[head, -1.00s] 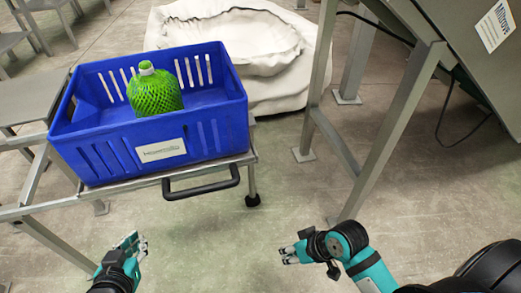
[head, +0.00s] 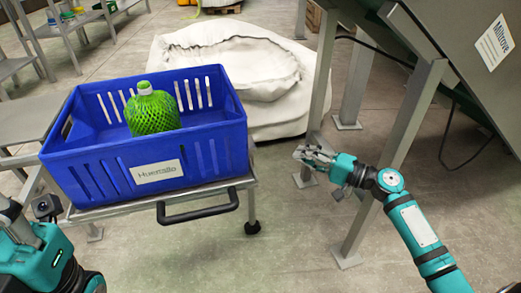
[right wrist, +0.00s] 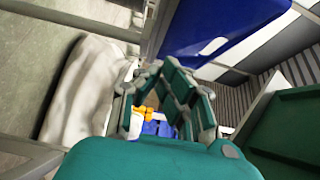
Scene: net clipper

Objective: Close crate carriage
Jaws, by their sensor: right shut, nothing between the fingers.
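A blue crate (head: 215,155) sits on the metal crate carriage (head: 105,211) at the left of the head view. The carriage has a black handle (head: 198,217) on its front edge. A green netted bundle with a pale top (head: 152,112) stands in the crate. My right gripper (head: 303,156) is shut and empty, in the air to the right of the crate and apart from it and the handle. Its fingers also show in the right wrist view (right wrist: 165,85), with part of the blue crate (right wrist: 215,30) beyond. My left arm is at the lower left; its fingers are not visible.
A large white sack (head: 270,75) lies on the floor behind the crate. A grey machine (head: 455,60) on metal legs (head: 400,140) stands at the right, close to my right arm. The floor in front of the handle is clear.

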